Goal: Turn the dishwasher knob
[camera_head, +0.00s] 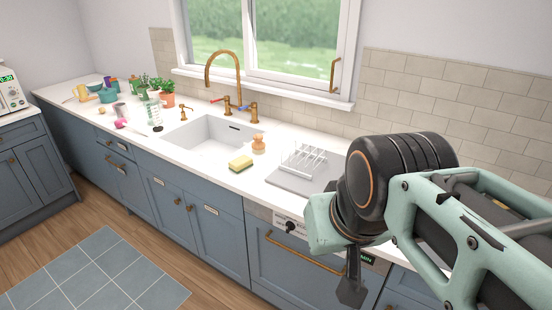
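The dishwasher (290,262) is set under the counter, with a blue front, a brass bar handle (300,252) and a pale control strip along its top. A black knob (291,226) shows on the left part of that strip, and a small green display (367,258) shows at its right. My gripper (350,295) hangs in front of the right part of the dishwasher, to the right of the knob and lower in the picture, apart from the knob. Its dark fingers point down, and I cannot tell whether they are open. My arm hides part of the strip.
Plants and cups stand farther left. Wood floor with a blue rug (97,277) lies at left.

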